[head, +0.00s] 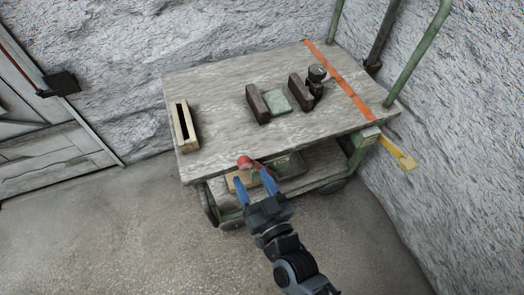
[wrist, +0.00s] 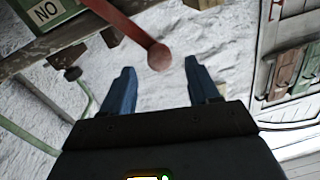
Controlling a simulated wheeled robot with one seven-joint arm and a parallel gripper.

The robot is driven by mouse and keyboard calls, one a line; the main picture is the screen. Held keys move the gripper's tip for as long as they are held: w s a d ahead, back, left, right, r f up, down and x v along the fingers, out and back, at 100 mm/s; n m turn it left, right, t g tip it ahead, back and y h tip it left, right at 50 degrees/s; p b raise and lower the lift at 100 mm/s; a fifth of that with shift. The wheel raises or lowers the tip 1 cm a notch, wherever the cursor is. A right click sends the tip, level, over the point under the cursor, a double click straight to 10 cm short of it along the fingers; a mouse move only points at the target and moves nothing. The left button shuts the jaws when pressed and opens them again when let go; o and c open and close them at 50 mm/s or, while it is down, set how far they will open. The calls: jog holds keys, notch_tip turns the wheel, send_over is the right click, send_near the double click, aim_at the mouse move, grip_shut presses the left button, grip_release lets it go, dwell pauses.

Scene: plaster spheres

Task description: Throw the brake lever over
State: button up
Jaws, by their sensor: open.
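The brake lever is a red bar with a round red knob (head: 244,162) at the cart's front edge. In the wrist view the bar slants from the top left down to its knob (wrist: 159,55). My gripper (head: 251,177) has two blue fingers and is open, just in front of the lever. In the wrist view the knob shows between the fingertips, level with or slightly beyond them, with a gap on each side. I cannot tell its exact depth. The lever's mount is partly hidden by my gripper.
The cart's tabletop (head: 220,90) carries a slotted wooden box (head: 184,127), dark blocks, a greenish block (head: 276,101) and a dark round-topped item (head: 316,74). A yellow handle (head: 398,152) juts out at right. A NO sign (wrist: 45,16) is near the lever. Floor at front left is clear.

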aim_at(241, 158)
jog(key=x, duration=0.7)
jog(key=shift+w, duration=0.4)
jog(key=shift+s+a, duration=0.1)
grip_shut()
